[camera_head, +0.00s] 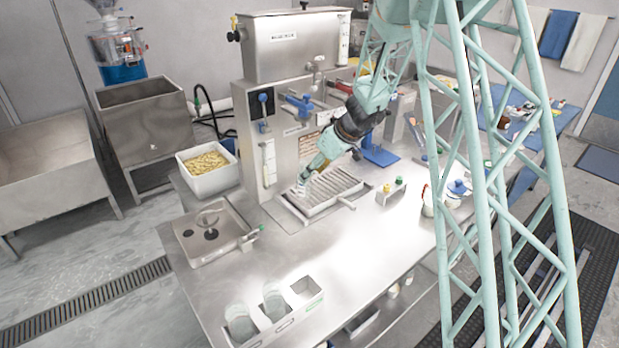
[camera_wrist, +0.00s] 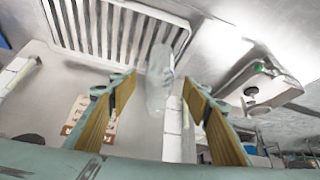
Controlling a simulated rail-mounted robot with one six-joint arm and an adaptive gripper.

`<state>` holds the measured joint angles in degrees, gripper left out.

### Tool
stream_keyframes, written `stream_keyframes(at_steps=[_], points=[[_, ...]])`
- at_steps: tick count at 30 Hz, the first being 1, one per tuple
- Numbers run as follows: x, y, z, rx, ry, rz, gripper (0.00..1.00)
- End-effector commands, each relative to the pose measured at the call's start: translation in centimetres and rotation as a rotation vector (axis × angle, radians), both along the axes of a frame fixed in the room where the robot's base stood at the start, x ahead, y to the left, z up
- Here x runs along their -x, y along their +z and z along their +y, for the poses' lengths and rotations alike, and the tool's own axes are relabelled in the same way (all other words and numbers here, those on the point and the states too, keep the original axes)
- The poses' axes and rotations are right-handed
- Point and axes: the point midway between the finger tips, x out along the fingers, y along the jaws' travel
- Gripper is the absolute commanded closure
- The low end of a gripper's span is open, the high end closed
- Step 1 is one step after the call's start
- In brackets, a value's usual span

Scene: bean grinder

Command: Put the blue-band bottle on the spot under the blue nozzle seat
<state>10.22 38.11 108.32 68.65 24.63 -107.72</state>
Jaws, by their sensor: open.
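A clear bottle (camera_wrist: 158,82) stands out between and just beyond my open fingers in the wrist view. It is apart from both finger pads, at the edge of the slatted drip tray (camera_wrist: 65,22). In the head view my gripper (camera_head: 306,176) reaches down to the left end of the drip tray (camera_head: 322,207), where the bottle (camera_head: 301,189) shows small and pale. I cannot make out a blue band on it. Blue fittings (camera_head: 300,104) sit on the steel machine's front above the tray. My arm hides part of the machine's front, and the nozzle seat is not clear.
A rack (camera_head: 285,326) at the counter's front holds two clear bottles (camera_head: 240,322) and has one empty slot. A white bin of yellow pieces (camera_head: 206,172) and a steel basin (camera_head: 205,242) stand left. Small bottles (camera_head: 457,190) stand right.

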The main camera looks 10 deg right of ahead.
Motion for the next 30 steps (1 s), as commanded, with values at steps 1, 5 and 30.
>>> stream_keyframes(at_steps=[1, 5, 30], points=[[0.3, 0.5, -0.2, 0.001, -0.001, 0.0, 0.56], [0.9, 1.7, -0.7, 0.001, -0.001, 0.0, 0.56], [1.8, 3.2, -1.2, 0.0, 0.001, 0.001, 0.56]])
